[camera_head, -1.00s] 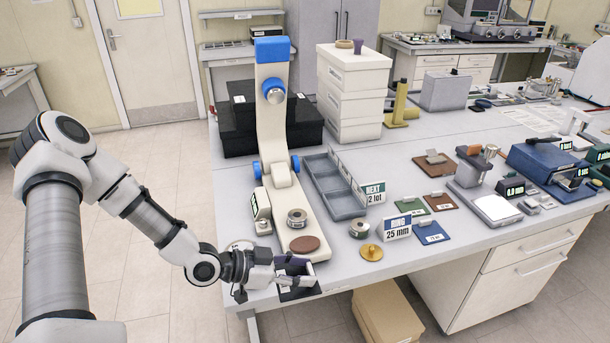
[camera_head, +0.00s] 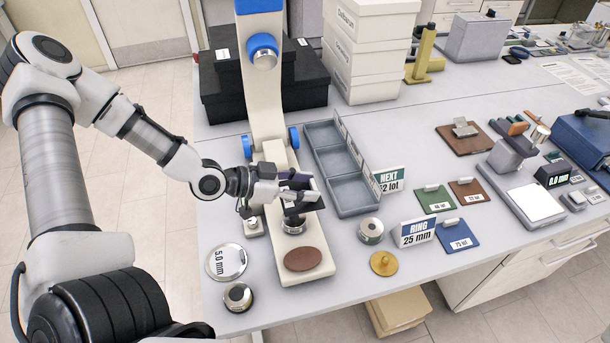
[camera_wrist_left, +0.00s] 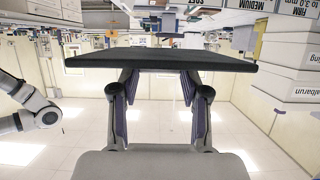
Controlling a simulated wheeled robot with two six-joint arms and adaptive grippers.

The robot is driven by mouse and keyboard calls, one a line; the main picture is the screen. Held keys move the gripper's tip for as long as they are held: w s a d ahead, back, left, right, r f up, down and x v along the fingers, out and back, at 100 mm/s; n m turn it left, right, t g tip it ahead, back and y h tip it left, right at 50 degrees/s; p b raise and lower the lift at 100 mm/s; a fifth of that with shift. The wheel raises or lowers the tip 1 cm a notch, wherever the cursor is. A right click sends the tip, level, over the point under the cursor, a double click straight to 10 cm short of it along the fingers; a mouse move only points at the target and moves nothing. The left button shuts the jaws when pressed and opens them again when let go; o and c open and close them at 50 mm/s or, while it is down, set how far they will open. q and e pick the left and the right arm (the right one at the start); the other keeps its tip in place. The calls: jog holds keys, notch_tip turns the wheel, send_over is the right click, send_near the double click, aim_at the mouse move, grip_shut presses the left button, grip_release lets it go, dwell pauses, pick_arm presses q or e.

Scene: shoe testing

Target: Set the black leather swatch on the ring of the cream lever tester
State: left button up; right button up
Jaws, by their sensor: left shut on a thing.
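My left gripper (camera_head: 290,180) is shut on the black leather swatch (camera_head: 312,203), a thin dark square. In the left wrist view the swatch (camera_wrist_left: 160,60) lies flat across the fingertips, seen nearly edge-on. The cream lever tester (camera_head: 268,110) has a tall column with blue knobs and a long base. The metal ring (camera_head: 294,227) stands on this base, and the gripper and swatch are just above it. They cover part of the ring, so I cannot tell whether the swatch touches it. My right gripper is not in view.
A brown disc (camera_head: 303,259) lies on the tester's front base. A round 5.0 mm gauge (camera_head: 227,262) and a metal cylinder (camera_head: 238,297) stand left of it. Right are a grey divided tray (camera_head: 352,195), another metal ring (camera_head: 370,230), a brass piece (camera_head: 383,263) and a RING 25 mm sign (camera_head: 418,230).

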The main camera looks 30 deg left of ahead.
pick_arm(q)
jog(key=shift+s+d+r, duration=0.25)
jog(key=shift+s+r, duration=0.05)
jog(key=shift+s, duration=0.2)
jog(key=f, duration=0.1)
jog(key=w+a+f+b, duration=0.1)
jog(key=f, duration=0.1)
jog(key=shift+w+a, duration=0.15)
jog(key=shift+s+d+f+b, duration=0.15)
jog(key=shift+f+b, duration=0.3)
jog(key=shift+b, duration=0.15)
jog(key=shift+s+d+f+b, duration=0.1)
jog(key=shift+f+b, duration=0.35)
jog(key=shift+b, duration=0.15)
jog(key=shift+s+d+f+b, duration=0.1)
jog(key=shift+s+f+b, duration=0.05)
jog(key=shift+f+b, duration=0.5)
jog(key=shift+f, duration=0.2)
jog(key=shift+w+a, duration=0.2)
jog(key=shift+w, duration=0.05)
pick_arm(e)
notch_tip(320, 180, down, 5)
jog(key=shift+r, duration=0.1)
